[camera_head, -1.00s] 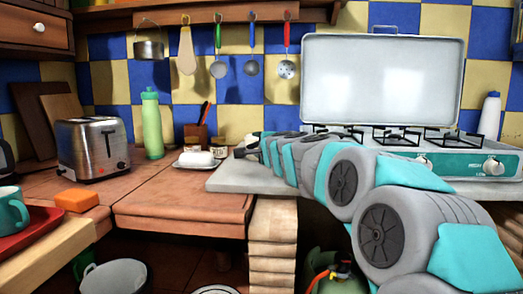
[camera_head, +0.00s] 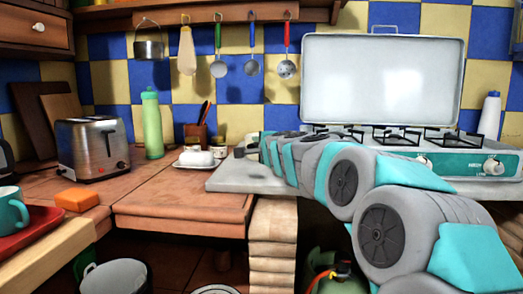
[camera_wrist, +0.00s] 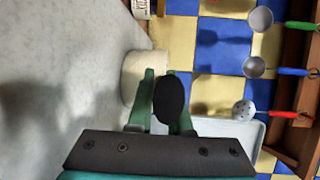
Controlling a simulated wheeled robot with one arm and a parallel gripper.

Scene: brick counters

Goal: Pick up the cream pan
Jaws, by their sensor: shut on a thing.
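The cream pan (camera_wrist: 135,72) shows in the wrist view as a pale round form just beyond my fingers, by the light counter top. Its black handle (camera_wrist: 170,100) points toward the wrist camera. My gripper (camera_wrist: 165,90) has its green fingers on both sides of this handle and is shut on it. In the head view, my gripper (camera_head: 254,146) is at the left end of the pale counter (camera_head: 228,180) by the stove. There the pan is mostly hidden behind the gripper and arm. I cannot tell whether it touches the counter.
A gas stove (camera_head: 455,163) with a raised lid stands right of the gripper. A butter dish (camera_head: 192,161), a small jar (camera_head: 219,147) and a utensil holder (camera_head: 195,135) stand to the left. Ladles (camera_head: 252,68) hang above. The wooden counter's front (camera_head: 185,205) is clear.

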